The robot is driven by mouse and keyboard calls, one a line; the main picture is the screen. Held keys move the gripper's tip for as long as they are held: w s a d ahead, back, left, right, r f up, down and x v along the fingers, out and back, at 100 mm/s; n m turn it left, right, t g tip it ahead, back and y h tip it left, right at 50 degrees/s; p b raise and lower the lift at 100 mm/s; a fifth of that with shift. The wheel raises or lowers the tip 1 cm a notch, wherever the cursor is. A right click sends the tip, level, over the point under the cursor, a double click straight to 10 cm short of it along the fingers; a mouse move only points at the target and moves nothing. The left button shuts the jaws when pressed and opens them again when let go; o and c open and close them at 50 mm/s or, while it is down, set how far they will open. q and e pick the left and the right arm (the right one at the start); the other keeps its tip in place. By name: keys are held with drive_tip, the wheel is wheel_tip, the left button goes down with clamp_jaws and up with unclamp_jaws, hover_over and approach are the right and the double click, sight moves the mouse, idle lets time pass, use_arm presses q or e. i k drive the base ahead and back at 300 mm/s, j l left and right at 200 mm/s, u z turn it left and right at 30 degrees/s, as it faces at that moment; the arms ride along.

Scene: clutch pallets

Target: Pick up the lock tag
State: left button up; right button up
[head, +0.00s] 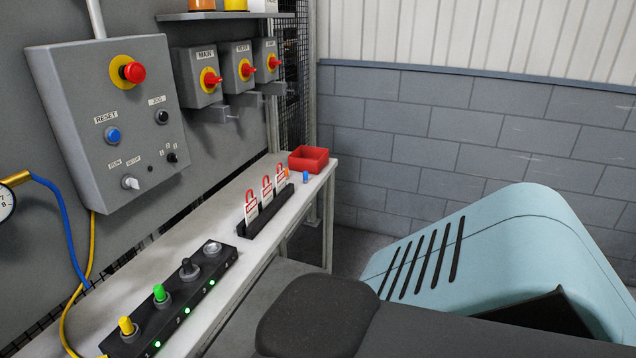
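Several red and white lock tags stand upright in a row in a black rack (268,222) on the workbench. The nearest lock tag (251,209) is at the left end of the row, a middle lock tag (267,193) is behind it, and the farthest lock tag (281,177) is at the right end. Each has a red loop at the top and a white body with red marks; the print is too small to read. Neither of my grippers shows in the head view, so their state is hidden.
A red bin (308,159) and a small blue item (306,177) are beyond the rack. A black switch box (170,303) with several knobs lies nearer. A grey control panel (108,115) and isolator boxes (197,73) hang above the narrow bench (190,233).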

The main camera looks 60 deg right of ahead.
sight(280, 178)
drive_tip(key=z, duration=1.75)
drive_tip(key=i+l+u, duration=0.15)
drive_tip(key=u, duration=0.3)
drive_tip(key=i+l+u, duration=0.1)
drive_tip(key=l+u, duration=0.15)
drive_tip(key=u, duration=0.15)
drive_tip(key=i+l+u, duration=0.2)
drive_tip(key=l, duration=0.25)
drive_tip(key=l+u, duration=0.2)
drive_tip(key=l, duration=0.25)
drive_tip(key=i+l, duration=0.1)
drive_tip(key=l, duration=0.8)
drive_tip(key=i+l+u, duration=0.15)
drive_tip(key=l, duration=1.65)
